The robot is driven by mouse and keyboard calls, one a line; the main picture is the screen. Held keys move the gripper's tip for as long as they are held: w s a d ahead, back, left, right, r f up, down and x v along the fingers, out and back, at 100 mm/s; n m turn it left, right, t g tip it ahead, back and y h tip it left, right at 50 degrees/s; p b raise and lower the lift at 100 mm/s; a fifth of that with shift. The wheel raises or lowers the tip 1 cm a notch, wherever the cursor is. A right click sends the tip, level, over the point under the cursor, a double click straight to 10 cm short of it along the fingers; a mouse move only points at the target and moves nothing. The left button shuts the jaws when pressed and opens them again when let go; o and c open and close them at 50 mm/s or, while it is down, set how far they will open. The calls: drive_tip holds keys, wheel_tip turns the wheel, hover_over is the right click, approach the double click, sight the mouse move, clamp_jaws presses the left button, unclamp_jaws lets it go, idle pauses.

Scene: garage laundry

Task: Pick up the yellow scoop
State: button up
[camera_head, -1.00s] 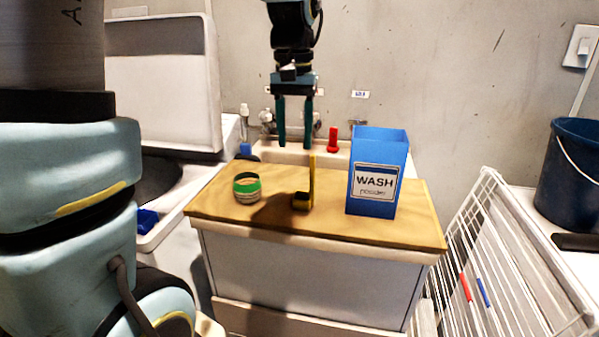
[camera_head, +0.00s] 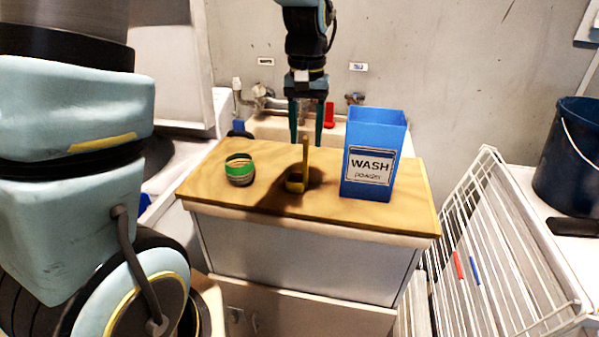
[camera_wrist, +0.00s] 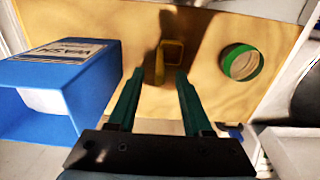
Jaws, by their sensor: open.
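The yellow scoop (camera_head: 296,184) stands on the wooden top, its cup resting on the board and its handle pointing up. In the wrist view the scoop (camera_wrist: 171,48) shows ahead of my fingers, with the handle seen nearly end-on between them. My gripper (camera_head: 306,140) is open and empty, pointing down. Its fingers are just behind and above the scoop in the head view, near the top of the handle. In the wrist view my gripper (camera_wrist: 157,80) has its two green fingers apart. I cannot tell whether either finger touches the handle.
A blue wash powder box (camera_head: 371,155) stands close on the right; it shows at left in the wrist view (camera_wrist: 85,85). A green-banded jar (camera_head: 240,169) stands left. A red object (camera_head: 329,115) and taps are behind. A white wire rack (camera_head: 510,240) is at right.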

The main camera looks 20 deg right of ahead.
drive_tip(key=shift+f, duration=0.95)
clamp_jaws()
idle(0.7)
